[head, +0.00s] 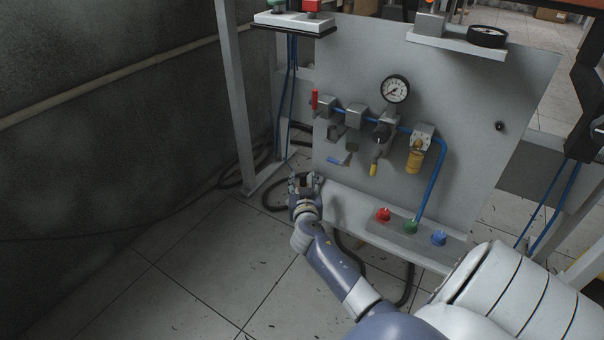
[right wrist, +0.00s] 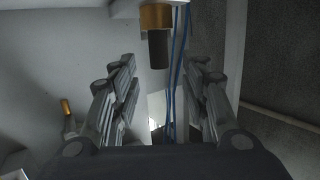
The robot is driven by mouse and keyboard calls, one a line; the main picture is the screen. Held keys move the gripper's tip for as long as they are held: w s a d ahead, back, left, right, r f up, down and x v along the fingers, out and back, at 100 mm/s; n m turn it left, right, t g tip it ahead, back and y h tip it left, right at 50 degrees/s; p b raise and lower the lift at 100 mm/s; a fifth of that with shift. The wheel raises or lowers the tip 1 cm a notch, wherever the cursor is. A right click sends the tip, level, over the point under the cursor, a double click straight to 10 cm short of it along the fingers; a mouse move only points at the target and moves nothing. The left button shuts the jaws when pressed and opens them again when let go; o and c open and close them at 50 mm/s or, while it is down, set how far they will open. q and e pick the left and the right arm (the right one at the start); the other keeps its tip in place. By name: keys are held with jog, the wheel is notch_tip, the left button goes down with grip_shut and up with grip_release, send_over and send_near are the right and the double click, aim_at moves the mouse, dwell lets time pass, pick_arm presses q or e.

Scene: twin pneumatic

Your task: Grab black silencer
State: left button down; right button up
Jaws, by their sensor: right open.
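The black silencer (right wrist: 158,48) shows in the right wrist view as a short black cylinder hanging from a brass collar (right wrist: 156,17). It is at the top middle, beyond and between the open fingers. I cannot pick it out surely in the head view. My right gripper (head: 305,181) is open and empty, low beside the left edge of the grey panel. Its two fingers also show in the right wrist view (right wrist: 160,88), spread wide and apart from the silencer. My left gripper is not in view.
The grey panel (head: 470,100) carries valves, a gauge (head: 396,89), blue tubing (head: 436,180) and red, green and blue buttons (head: 410,227) on a sloped ledge. A metal post (head: 232,90) stands left of the panel. Dark hoses lie on the floor. Open tiled floor lies left.

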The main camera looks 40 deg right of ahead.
aim_at(303, 177)
jog(key=b+x, duration=0.2)
jog(key=x, duration=0.1)
jog(key=shift+w+d+f, duration=0.2)
jog(key=shift+d+f, duration=0.05)
jog(key=shift+w+d, duration=0.35)
jog(key=shift+w, duration=0.15)
grip_shut()
